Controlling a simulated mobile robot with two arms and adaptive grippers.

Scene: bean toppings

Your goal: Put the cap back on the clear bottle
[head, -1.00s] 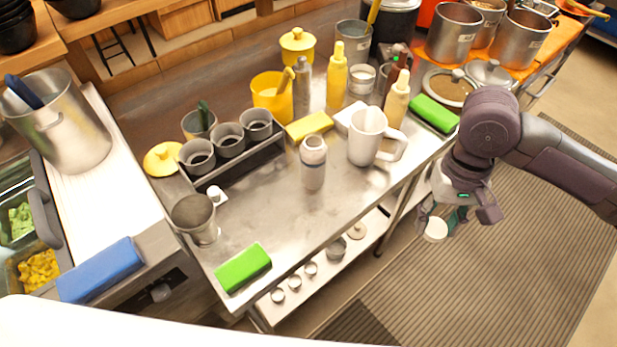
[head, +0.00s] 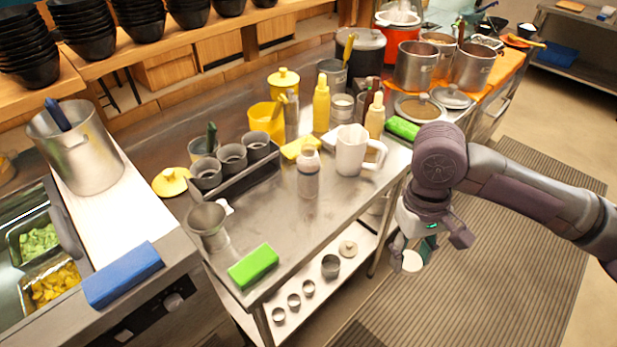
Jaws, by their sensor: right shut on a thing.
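The clear bottle (head: 308,180) stands upright on the steel table, with a pale top. My right gripper (head: 413,254) is off the table's right edge, to the right of the bottle and lower in the picture. It is shut on a white round piece that looks like the cap (head: 412,262). The fingers partly hide how it is gripped. The cap is well apart from the bottle. My left gripper is not in view.
A white mug (head: 350,152) stands just right of the bottle, with yellow bottles (head: 321,103) behind. A black holder with grey cups (head: 232,160) is to the left. A green sponge (head: 253,266) lies at the front.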

